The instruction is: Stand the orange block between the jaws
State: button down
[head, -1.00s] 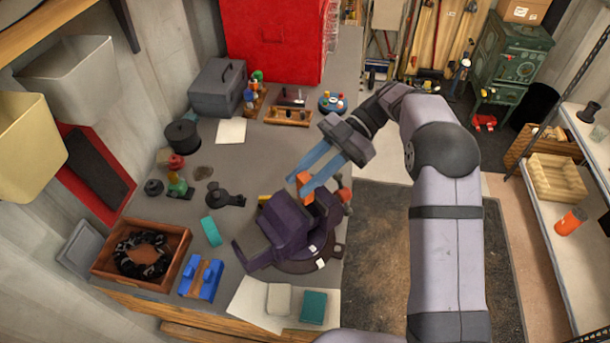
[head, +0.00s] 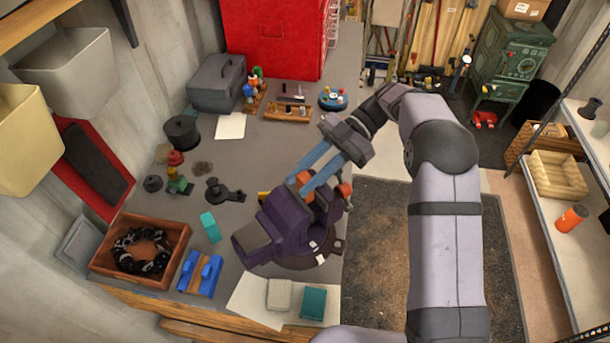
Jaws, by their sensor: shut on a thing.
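The orange block (head: 302,182) is at the tips of my gripper (head: 306,187), largely hidden by the blue fingers. My gripper is shut on it. The fingers slope down to the left, and the block is at the upper right side of the dark purple vise (head: 280,222). The vise stands on the grey bench near its right edge. The fingers overlap the vise jaws in the picture, so I cannot tell whether the block is between the jaws or just above them, nor whether it is upright.
A teal block (head: 210,227) and a blue holder (head: 200,274) lie left of the vise. A wooden tray (head: 181,241) holds a dark coil. A white sheet (head: 250,302) with a grey block (head: 279,294) and a teal block (head: 313,303) lies in front. The bench behind is partly clear.

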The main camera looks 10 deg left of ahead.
jog(key=shift+f+b, duration=0.65)
jog(key=shift+f, duration=0.7)
jog(key=c, duration=1.3)
grip_release()
jog(key=shift+c, duration=0.2)
notch_tip(320, 180, up, 6)
jog(key=p, duration=0.5)
